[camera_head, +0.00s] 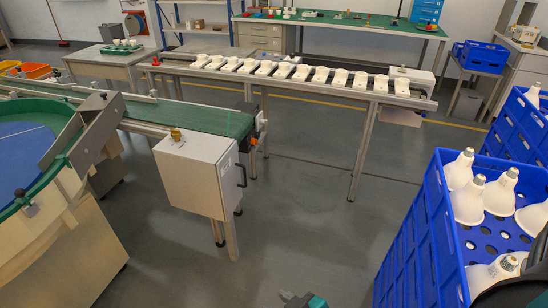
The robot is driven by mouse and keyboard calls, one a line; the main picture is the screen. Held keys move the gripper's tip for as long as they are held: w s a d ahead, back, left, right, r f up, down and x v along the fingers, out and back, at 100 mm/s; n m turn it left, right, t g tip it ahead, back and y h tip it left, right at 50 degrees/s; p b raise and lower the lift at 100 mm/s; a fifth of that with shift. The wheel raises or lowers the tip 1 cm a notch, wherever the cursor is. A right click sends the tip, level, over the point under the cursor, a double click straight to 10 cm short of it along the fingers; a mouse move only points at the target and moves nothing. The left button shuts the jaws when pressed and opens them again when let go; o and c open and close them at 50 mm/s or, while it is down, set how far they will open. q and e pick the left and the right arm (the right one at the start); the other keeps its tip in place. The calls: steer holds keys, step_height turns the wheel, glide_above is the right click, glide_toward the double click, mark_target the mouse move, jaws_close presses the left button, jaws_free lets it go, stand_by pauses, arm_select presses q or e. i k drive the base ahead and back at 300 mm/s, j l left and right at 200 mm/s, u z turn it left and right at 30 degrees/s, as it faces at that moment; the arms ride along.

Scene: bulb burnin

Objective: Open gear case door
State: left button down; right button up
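The gear case is a pale grey box (192,178) on legs at the end of the green conveyor, left of the picture's middle. A dark bar handle (241,175) stands on its right-hand face, and the door looks shut. A brass-coloured knob (176,134) sits on its top. A small grey and teal part, seemingly of one of my grippers (302,299), shows at the bottom edge, well below and apart from the case. Its fingers are not clear, and I cannot tell which arm it belongs to. No gripper touches the handle.
A green conveyor (205,118) runs behind the case, and a round blue-topped table (25,150) stands at left. A long rack of white parts (300,72) crosses behind. Blue crates with white bulbs (440,215) stand at right. The grey floor (310,220) between is clear.

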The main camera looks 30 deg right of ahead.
mark_target(228, 170)
steer(key=i+l, duration=0.55)
steer(key=i, duration=0.3)
steer(key=i+l, duration=0.25)
steer(key=i+l+u, duration=0.1)
steer(key=l, duration=0.35)
steer(key=i, duration=0.1)
